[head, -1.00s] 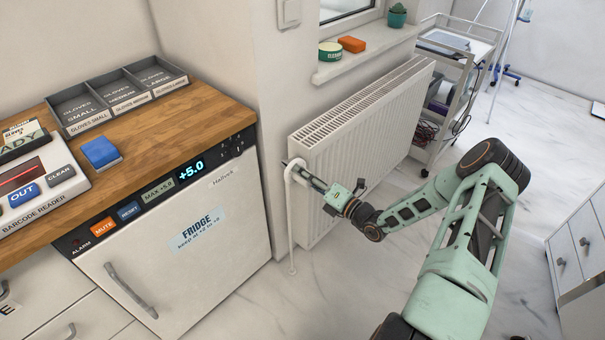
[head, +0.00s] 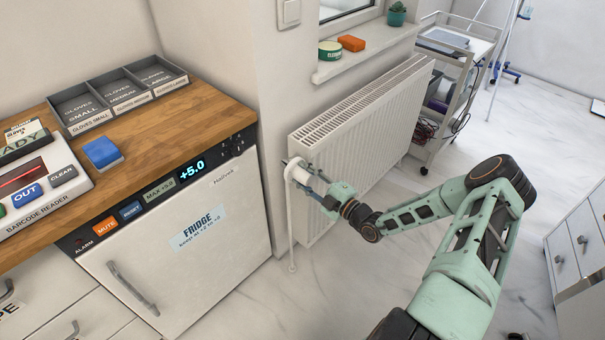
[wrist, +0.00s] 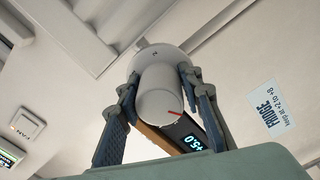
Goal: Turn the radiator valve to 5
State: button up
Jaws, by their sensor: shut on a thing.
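The white radiator valve (head: 296,171) sits at the near top corner of the white radiator (head: 355,150), above a thin pipe that runs to the floor. In the wrist view the round valve knob (wrist: 160,95) shows a red line on its end face near the lower right rim. A small mark on its collar is too small to read for certain. My gripper (head: 312,186) reaches the knob from the right, and in the wrist view its two dark fingers (wrist: 160,100) are shut on it from both sides.
The fridge (head: 190,250) with a display reading +5.0 stands left of the valve, close to it. A window sill (head: 368,55) with a tin, an orange block and a plant is above the radiator. A trolley (head: 440,110) stands behind.

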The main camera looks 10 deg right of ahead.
jog(key=m, duration=0.6)
jog(key=shift+s+a+f+m, duration=0.1)
jog(key=shift+m, duration=0.2)
jog(key=m, duration=0.5)
jog(key=shift+m, duration=0.4)
jog(key=o, duration=0.9)
jog(key=v, duration=1.2)
